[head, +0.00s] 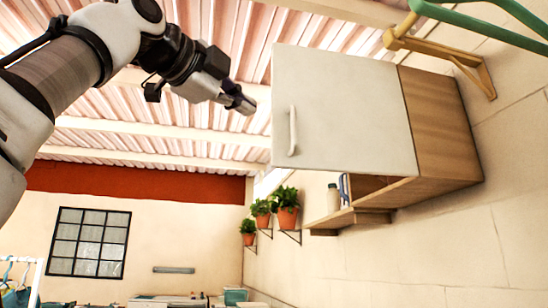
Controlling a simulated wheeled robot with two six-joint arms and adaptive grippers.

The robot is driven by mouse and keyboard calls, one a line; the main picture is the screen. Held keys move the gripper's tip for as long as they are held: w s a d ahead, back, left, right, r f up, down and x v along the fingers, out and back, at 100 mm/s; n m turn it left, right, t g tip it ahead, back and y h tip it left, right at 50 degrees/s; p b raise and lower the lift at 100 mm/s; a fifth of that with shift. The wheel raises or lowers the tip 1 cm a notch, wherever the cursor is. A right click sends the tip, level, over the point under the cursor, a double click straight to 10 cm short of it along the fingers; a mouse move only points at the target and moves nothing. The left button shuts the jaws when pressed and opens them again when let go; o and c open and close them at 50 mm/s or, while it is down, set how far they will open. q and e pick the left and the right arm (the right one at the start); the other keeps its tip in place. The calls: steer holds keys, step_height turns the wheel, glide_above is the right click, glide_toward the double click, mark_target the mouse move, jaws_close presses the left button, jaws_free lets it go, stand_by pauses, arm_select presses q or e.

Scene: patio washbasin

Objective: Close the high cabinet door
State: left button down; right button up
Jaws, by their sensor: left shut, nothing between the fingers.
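The high cabinet (440,125) is a wooden box on the wall at the right. Its white door (350,110) has a pale vertical handle (292,131) near its left edge. The door stands open, out from the box, with its right edge along the wooden side. Part of the interior shows below the door's lower edge; the door hides the rest. My left gripper (243,102) is shut and empty. In the picture it is left of the door's left edge, higher than the handle, with a visible gap. My right gripper is not in view.
Potted plants (287,217) hang on wall brackets further back. A green tube (480,24) and wooden bracket (440,48) are at upper right. The roof is corrugated.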

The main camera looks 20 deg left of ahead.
arm_select(q)
steer(key=p, duration=0.5)
glide_toward(278, 140)
steer(key=w+d, duration=0.2)
steer(key=d, duration=0.2)
steer(key=w+p, duration=0.1)
steer(key=w+a+p, duration=0.2)
steer(key=shift+w+a+r, duration=0.15)
steer(key=shift+w+r, duration=0.1)
steer(key=shift+w+a+f, duration=0.25)
steer(key=shift+w+a, duration=0.05)
steer(key=shift+d, duration=0.1)
steer(key=shift+d, duration=0.1)
steer(key=shift+w, duration=0.1)
